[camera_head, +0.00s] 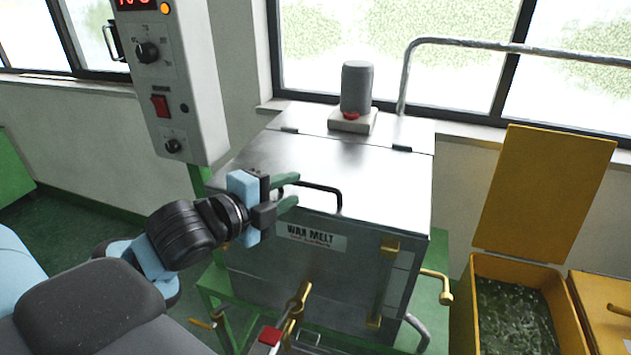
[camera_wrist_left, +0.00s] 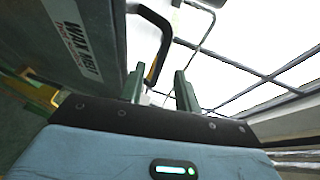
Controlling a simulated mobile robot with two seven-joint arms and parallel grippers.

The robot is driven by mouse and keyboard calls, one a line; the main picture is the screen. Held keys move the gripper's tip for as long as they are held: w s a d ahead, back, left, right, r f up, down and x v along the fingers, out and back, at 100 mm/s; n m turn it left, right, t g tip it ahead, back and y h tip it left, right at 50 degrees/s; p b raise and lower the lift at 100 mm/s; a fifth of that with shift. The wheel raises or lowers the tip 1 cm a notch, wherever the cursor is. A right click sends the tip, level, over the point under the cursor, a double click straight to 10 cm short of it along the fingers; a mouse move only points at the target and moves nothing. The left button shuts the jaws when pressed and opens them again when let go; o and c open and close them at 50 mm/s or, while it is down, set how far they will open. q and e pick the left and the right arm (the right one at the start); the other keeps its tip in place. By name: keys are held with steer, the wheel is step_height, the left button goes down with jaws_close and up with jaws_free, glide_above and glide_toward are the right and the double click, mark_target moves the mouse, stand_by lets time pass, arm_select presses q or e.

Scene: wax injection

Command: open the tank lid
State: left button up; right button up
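The wax melt tank (camera_head: 310,270) is a metal box with its flat silver lid (camera_head: 320,165) lying closed on top. A dark bar handle (camera_head: 338,197) stands at the lid's front edge; it also shows in the left wrist view (camera_wrist_left: 160,45). My left gripper (camera_head: 290,192) is at the handle's left end, with its two green fingers apart. In the left wrist view the fingers (camera_wrist_left: 160,88) are open and part of the handle appears between or just beyond them; contact cannot be told. My right gripper is not in view.
A control box (camera_head: 175,85) stands at the left behind the tank. A grey cylinder (camera_head: 357,88) sits on the tank's rear top, near a metal pipe (camera_head: 470,43). An open yellow bin (camera_head: 545,190) stands right. Brass valves (camera_head: 300,300) stick out in front.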

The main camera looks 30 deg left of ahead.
mark_target(302, 185)
arm_select(q)
steer(key=x, duration=0.5)
steer(key=shift+w+b, duration=0.25)
steer(key=shift+b, duration=0.15)
steer(key=shift+w+d+f, duration=0.15)
steer(key=shift+w, duration=0.35)
jaws_close()
